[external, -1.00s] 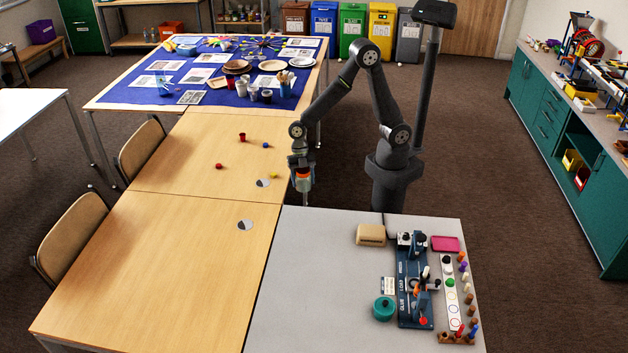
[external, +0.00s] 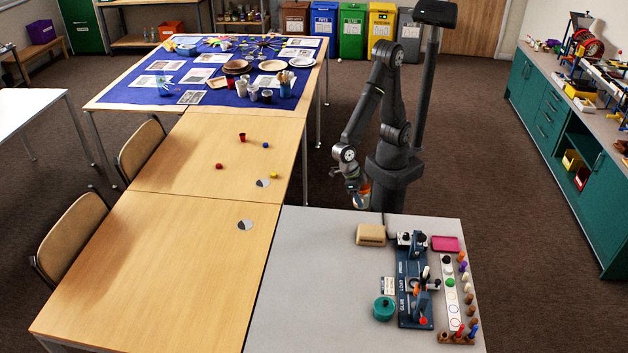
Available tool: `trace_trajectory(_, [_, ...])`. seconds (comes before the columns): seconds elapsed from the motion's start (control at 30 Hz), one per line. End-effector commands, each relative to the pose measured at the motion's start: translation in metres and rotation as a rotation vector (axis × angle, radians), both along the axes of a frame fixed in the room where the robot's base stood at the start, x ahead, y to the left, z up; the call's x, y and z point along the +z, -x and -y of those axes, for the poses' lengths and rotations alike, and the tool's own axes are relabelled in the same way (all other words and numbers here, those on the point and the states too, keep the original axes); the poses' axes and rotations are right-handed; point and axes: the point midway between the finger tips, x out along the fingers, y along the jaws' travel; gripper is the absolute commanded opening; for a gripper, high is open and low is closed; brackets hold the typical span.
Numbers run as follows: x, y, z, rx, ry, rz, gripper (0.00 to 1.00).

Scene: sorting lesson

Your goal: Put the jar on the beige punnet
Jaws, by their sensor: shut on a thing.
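My gripper (external: 359,190) is shut on the jar (external: 362,201), a small pale container with an orange part near its top. It holds the jar in the air beside my base, behind the back edge of the grey table. The fingers partly cover the jar. A beige box-like thing (external: 371,235) lies at the back of the grey table, in front of my gripper and apart from the jar; it looks like the beige punnet, but its inside is too small to make out.
On the grey table (external: 300,290) stand a blue rig (external: 415,290), a teal round pot (external: 384,308), a pink tray (external: 445,244) and a white strip with several coloured pegs. The table's left part is clear. Wooden tables (external: 160,265) with small items stand to the left.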

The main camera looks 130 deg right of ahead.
Motion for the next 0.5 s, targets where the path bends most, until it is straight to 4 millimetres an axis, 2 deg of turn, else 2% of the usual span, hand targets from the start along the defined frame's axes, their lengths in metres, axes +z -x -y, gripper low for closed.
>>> trace_trajectory(0.1, [-0.017, 0.001, -0.029, 0.006, 0.000, -0.004, 0.34])
trace_trajectory(0.23, [-0.033, 0.001, -0.055, 0.004, 0.001, -0.001, 0.34])
trace_trajectory(0.33, [-0.042, 0.001, -0.069, 0.000, 0.001, -0.001, 0.34])
trace_trajectory(0.5, [-0.048, 0.001, -0.078, -0.002, 0.000, -0.001, 0.34])
